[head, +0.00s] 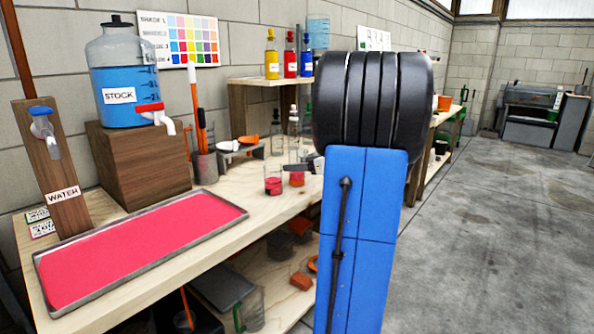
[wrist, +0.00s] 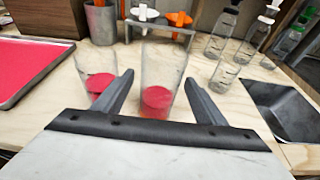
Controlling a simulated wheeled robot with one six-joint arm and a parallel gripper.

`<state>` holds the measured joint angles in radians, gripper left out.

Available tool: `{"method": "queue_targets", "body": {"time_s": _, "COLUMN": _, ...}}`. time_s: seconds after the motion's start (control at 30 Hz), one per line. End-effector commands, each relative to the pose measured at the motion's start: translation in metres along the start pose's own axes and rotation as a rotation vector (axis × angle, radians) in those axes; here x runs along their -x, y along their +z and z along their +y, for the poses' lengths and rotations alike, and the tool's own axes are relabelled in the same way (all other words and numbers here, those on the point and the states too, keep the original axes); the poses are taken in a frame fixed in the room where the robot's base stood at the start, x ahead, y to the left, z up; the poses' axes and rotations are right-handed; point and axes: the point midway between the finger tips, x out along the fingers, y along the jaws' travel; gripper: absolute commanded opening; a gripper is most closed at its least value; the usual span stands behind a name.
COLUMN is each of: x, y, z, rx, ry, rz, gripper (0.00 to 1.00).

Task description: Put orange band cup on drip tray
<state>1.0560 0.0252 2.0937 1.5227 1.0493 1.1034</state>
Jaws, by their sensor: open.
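Two clear cups with red liquid in the bottom stand side by side on the wooden bench. The right cup (wrist: 158,99) is between my open fingers (wrist: 159,80) in the wrist view, with visible gaps at its sides. The left cup (wrist: 99,84) stands just outside the left finger; it also shows in the head view (head: 273,184). I cannot make out an orange band on either cup. My gripper is partly hidden by my arm in the head view. A dark metal tray (wrist: 290,108) lies at right in the wrist view and may be the drip tray.
A long shallow tray of red liquid (head: 140,250) lies at the bench's left. Behind the cups is a rack (wrist: 160,29) with white and orange tools. Several clear bottles (wrist: 222,36) stand behind right. A blue stock jug (head: 125,80) sits on a wooden block.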

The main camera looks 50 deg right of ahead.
Motion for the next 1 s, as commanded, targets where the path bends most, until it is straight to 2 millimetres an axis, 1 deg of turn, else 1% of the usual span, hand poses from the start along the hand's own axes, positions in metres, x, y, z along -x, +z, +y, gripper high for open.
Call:
{"method": "queue_targets", "body": {"time_s": 0.17, "x": -0.01, "y": 0.0, "z": 0.0, "rx": 0.001, "ry": 0.0, "rz": 0.001, "gripper": 0.65}}
{"method": "queue_targets", "body": {"time_s": 0.4, "x": -0.043, "y": 0.001, "z": 0.001, "rx": 0.001, "ry": 0.002, "rz": 0.001, "gripper": 0.65}}
{"method": "queue_targets", "body": {"time_s": 0.47, "x": -0.048, "y": 0.002, "z": 0.0, "rx": 0.001, "ry": 0.002, "rz": 0.001, "gripper": 0.65}}
{"method": "queue_targets", "body": {"time_s": 0.53, "x": -0.052, "y": 0.002, "z": 0.0, "rx": 0.0, "ry": 0.0, "rz": 0.0, "gripper": 0.65}}
{"method": "queue_targets", "body": {"time_s": 0.73, "x": -0.052, "y": 0.002, "z": 0.0, "rx": 0.001, "ry": -0.001, "rz": 0.0, "gripper": 0.65}}
{"method": "queue_targets", "body": {"time_s": 0.77, "x": -0.052, "y": 0.002, "z": 0.0, "rx": 0.001, "ry": -0.001, "rz": 0.0, "gripper": 0.58}}
{"method": "queue_targets", "body": {"time_s": 0.8, "x": -0.052, "y": 0.002, "z": 0.0, "rx": 0.001, "ry": -0.001, "rz": 0.0, "gripper": 0.48}}
{"method": "queue_targets", "body": {"time_s": 0.87, "x": -0.052, "y": 0.002, "z": 0.0, "rx": 0.001, "ry": -0.001, "rz": 0.0, "gripper": 0.34}}
{"method": "queue_targets", "body": {"time_s": 0.9, "x": -0.052, "y": 0.002, "z": 0.0, "rx": 0.001, "ry": -0.001, "rz": 0.0, "gripper": 0.24}}
{"method": "queue_targets", "body": {"time_s": 0.93, "x": -0.052, "y": 0.002, "z": 0.0, "rx": 0.001, "ry": -0.001, "rz": 0.0, "gripper": 0.19}}
{"method": "queue_targets", "body": {"time_s": 0.97, "x": -0.051, "y": 0.002, "z": 0.0, "rx": 0.001, "ry": -0.001, "rz": 0.0, "gripper": 0.19}}
{"method": "queue_targets", "body": {"time_s": 1.0, "x": -0.051, "y": 0.002, "z": 0.0, "rx": 0.001, "ry": -0.001, "rz": 0.0, "gripper": 0.15}}
